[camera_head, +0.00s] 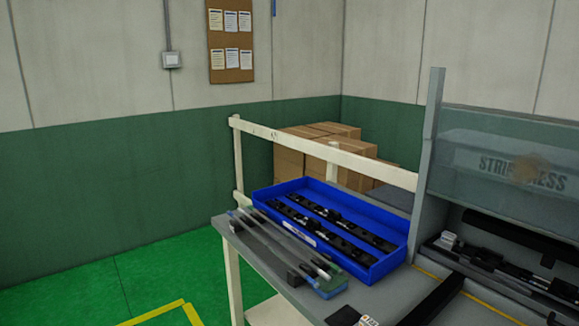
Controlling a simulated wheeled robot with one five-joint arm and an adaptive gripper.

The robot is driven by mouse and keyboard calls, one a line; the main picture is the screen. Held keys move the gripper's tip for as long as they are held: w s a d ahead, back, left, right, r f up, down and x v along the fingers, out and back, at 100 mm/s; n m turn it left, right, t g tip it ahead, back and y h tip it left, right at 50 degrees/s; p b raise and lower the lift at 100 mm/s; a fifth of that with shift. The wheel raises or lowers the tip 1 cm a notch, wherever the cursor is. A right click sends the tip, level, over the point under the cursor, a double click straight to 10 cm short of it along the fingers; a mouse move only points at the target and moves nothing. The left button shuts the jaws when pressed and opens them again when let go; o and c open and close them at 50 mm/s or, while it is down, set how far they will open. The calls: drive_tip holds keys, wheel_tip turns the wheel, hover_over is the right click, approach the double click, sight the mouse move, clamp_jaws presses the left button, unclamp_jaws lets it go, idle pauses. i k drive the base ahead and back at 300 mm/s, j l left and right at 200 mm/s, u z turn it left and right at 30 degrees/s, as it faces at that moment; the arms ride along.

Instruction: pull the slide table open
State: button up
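The press marked "STRIP PRESS" stands at the right, with a grey frame post (432,130) and a clear guard panel (470,165). Below the guard, a long dark slide assembly (510,270) with black rails lies in the press bed and runs out of the picture at the right. I cannot tell which part is the slide table or how far open it is, and no handle is clear. My gripper is not in view.
A blue tray (385,268) holds black strips on the grey bench (380,297). A fixture with long bars (290,255) lies left of it. A black bar (437,299) crosses the bench front. Cardboard boxes (290,165) stand behind a white rail (320,152). Green floor at left is clear.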

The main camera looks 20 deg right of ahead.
sight(476, 269)
drive_tip(key=z, duration=2)
